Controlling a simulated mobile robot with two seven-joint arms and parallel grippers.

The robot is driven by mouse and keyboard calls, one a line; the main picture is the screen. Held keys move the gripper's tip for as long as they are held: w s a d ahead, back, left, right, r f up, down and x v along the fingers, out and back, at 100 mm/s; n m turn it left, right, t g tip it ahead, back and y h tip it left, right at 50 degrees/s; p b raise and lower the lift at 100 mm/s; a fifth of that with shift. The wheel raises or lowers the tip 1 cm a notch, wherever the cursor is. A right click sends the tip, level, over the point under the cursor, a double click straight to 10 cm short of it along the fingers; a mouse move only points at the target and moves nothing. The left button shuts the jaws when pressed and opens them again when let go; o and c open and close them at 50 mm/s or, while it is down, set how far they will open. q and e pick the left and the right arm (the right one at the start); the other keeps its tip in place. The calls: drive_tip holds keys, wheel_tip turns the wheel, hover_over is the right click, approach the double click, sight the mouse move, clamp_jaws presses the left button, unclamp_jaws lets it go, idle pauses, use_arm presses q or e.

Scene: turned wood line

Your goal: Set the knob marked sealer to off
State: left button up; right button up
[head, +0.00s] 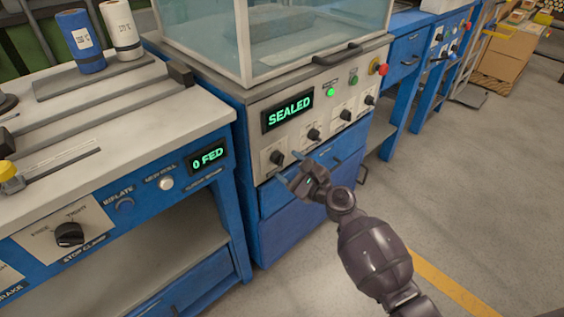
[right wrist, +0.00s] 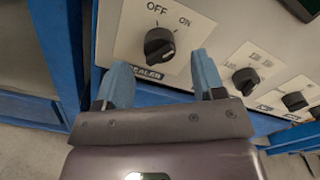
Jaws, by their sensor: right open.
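The sealer knob (right wrist: 159,44) is a black rotary knob on a light plate in the right wrist view. OFF is printed at its upper left, ON at its upper right and SEALER below it. I cannot tell its setting for certain. In the head view it is the leftmost knob (head: 277,157) on the sealing machine's panel. My right gripper (head: 302,174) is open just in front of that panel. In the right wrist view its blue fingertips (right wrist: 162,63) stand on either side below the knob, apart from it and empty. My left gripper is not in view.
Other black knobs (right wrist: 245,80) sit to the right on the same panel. Above them are a SEALED display (head: 288,109), a lit green lamp (head: 331,92) and a red button (head: 376,65). A bench with a 0 FED display (head: 207,157) stands to the left. Open floor lies right.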

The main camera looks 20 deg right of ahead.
sight(279, 159)
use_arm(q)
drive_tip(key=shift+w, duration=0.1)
use_arm(e)
drive_tip(key=x, duration=0.3)
drive_tip(key=shift+c, duration=0.3)
drive_tip(key=c, duration=0.9)
drive_tip(key=shift+o, duration=0.2)
